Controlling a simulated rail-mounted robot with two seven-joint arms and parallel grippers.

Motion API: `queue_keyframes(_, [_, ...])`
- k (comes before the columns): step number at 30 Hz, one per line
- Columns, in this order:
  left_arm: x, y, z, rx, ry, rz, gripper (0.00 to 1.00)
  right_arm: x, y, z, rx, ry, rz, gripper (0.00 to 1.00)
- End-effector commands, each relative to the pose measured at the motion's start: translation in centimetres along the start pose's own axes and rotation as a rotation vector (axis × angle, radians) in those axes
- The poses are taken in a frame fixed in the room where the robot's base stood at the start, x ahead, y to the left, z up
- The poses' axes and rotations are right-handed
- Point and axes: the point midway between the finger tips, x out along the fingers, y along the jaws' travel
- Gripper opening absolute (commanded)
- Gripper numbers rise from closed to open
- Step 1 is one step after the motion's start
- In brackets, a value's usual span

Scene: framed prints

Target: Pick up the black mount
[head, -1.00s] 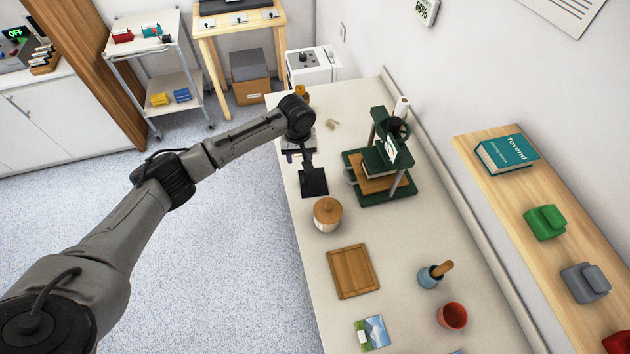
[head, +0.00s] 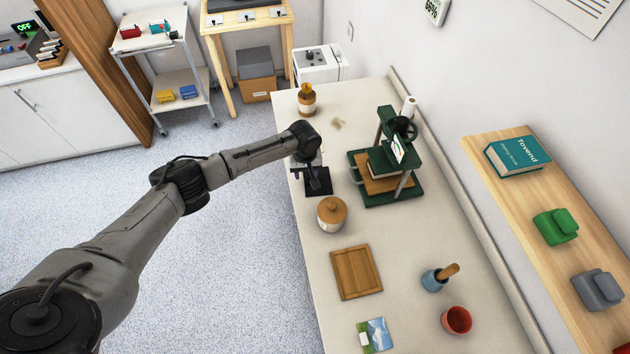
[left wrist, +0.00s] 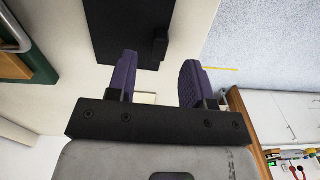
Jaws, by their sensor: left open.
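The black mount (head: 322,189) is a flat dark square lying on the pale bench near its left edge. In the left wrist view the black mount (left wrist: 112,30) fills the top middle, with a small raised black block near its edge. My left gripper (head: 306,172) is at the mount's far side in the head view and partly covers it. In the left wrist view my left gripper (left wrist: 159,72) has its two purple-padded fingers apart with nothing between them. The mount is just ahead of the fingertips there; I cannot tell the height gap. My right gripper is not in view.
A green press (head: 384,165) stands right of the mount. A lidded jar (head: 331,214) sits close in front, and a brown bottle (head: 306,100) stands behind. A wooden frame (head: 357,272) lies nearer. The floor is left of the bench edge.

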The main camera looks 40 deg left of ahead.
Motion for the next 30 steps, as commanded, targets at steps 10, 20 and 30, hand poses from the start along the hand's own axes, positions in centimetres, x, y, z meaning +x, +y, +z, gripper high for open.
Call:
queue_keyframes(10, [3.4,0.1,0.0,0.001,0.0,-0.001,0.47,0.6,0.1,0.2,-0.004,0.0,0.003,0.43])
queue_keyframes(20, [3.4,0.1,0.0,0.001,0.0,0.0,0.39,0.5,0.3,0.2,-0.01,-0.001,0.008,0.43])
queue_keyframes(30, [3.4,0.0,0.0,0.0,0.0,0.0,0.07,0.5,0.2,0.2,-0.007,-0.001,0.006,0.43])
